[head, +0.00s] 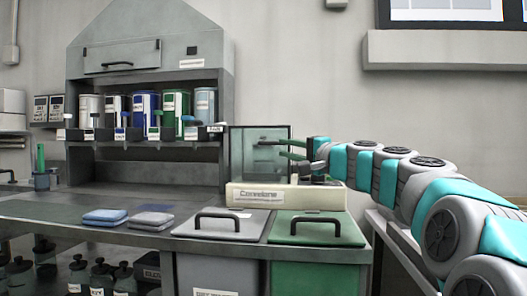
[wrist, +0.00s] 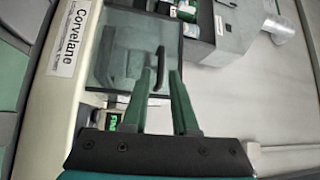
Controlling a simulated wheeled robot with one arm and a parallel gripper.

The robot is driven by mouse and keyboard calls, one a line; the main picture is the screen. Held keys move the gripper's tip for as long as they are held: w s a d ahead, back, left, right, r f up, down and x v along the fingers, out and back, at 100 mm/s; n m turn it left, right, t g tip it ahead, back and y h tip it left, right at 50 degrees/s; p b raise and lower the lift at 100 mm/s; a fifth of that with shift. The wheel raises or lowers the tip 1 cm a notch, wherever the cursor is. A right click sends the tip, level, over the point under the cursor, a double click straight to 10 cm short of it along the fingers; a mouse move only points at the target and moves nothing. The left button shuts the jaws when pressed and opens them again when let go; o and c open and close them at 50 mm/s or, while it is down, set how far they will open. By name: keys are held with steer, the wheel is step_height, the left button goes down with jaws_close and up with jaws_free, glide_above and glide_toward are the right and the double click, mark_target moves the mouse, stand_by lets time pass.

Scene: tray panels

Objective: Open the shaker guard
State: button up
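The shaker guard (head: 245,165) is a dark-framed, see-through panel standing on a cream base labelled "Corvelane" (head: 258,195) at the bench's right end. It also shows in the wrist view (wrist: 118,55), with a black bar handle (wrist: 161,62) on its face. The guard looks closed. My gripper (head: 281,148) reaches in from the right at the guard's height. In the wrist view, its two green fingers (wrist: 162,73) are apart, with the handle by the left fingertip. I cannot tell whether they touch.
A grey-lidded bin (head: 215,232) and a green-lidded bin (head: 305,234) with black handles sit in front of the base. A shelf of canisters (head: 146,105) stands to the left. Folded blue and grey cloths (head: 105,216) lie on the bench.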

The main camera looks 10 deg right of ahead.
mark_target(272, 144)
steer(key=shift+p+x, duration=0.55)
steer(key=shift+x, duration=3.25)
steer(key=shift+d+r, duration=0.1)
steer(key=shift+d, duration=0.05)
jaws_close()
